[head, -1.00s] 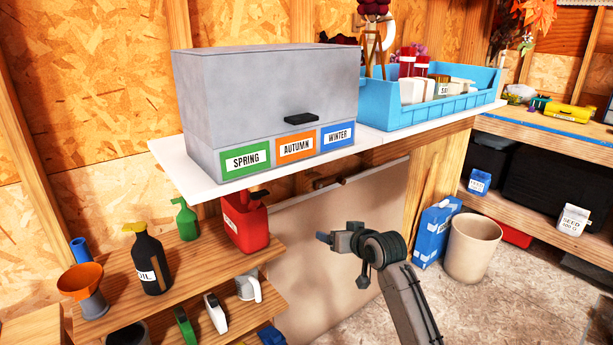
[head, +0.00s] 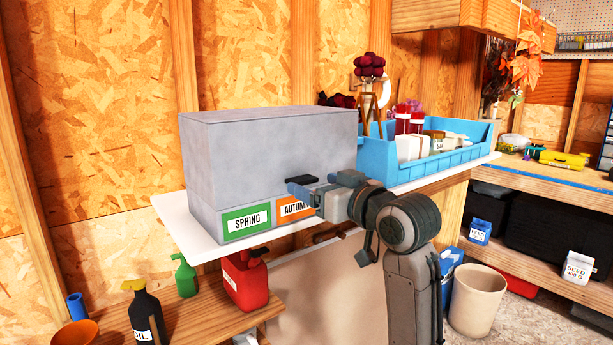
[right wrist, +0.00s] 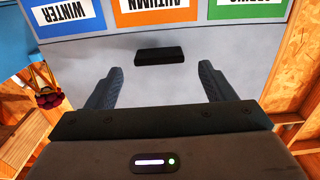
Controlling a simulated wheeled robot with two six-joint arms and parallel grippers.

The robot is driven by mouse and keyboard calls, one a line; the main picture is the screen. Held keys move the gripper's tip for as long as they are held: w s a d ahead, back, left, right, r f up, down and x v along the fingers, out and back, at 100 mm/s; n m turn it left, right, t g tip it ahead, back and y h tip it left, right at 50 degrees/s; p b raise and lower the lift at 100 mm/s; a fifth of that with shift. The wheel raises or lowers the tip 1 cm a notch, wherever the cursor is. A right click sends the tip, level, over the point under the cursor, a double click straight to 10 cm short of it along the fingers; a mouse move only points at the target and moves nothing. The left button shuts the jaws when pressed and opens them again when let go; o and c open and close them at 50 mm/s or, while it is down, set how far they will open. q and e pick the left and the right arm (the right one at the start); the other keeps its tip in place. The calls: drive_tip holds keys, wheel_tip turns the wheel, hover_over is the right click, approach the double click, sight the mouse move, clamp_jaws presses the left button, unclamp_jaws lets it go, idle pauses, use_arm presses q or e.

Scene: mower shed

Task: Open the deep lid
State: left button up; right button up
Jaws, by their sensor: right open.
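The grey deep box (head: 265,150) stands closed on a white shelf, with its lid down. Its black handle (head: 303,181) sticks out of the front, above the label strip. In the right wrist view, which is upside down, the handle (right wrist: 160,57) lies ahead, centred between the fingertips. My right gripper (head: 300,191) is in front of the handle, its fingers open and empty; it also shows in the right wrist view (right wrist: 160,75). I cannot tell whether it touches the handle. It hides the WINTER label and part of the AUTUMN label in the head view. My left gripper is not in view.
The white shelf (head: 180,225) also carries a blue bin (head: 440,165) with jars, close to the box's right. Below stand a red can (head: 245,283), a green spray bottle (head: 184,278) and a black oil bottle (head: 145,318). The space above the box is clear.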

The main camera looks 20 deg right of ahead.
sight(296, 127)
drive_tip(key=x, duration=0.3)
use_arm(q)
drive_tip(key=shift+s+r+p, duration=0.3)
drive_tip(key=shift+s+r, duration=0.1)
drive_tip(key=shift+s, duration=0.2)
use_arm(e)
drive_tip(key=shift+w+a, duration=0.2)
drive_tip(key=shift+w, duration=0.3)
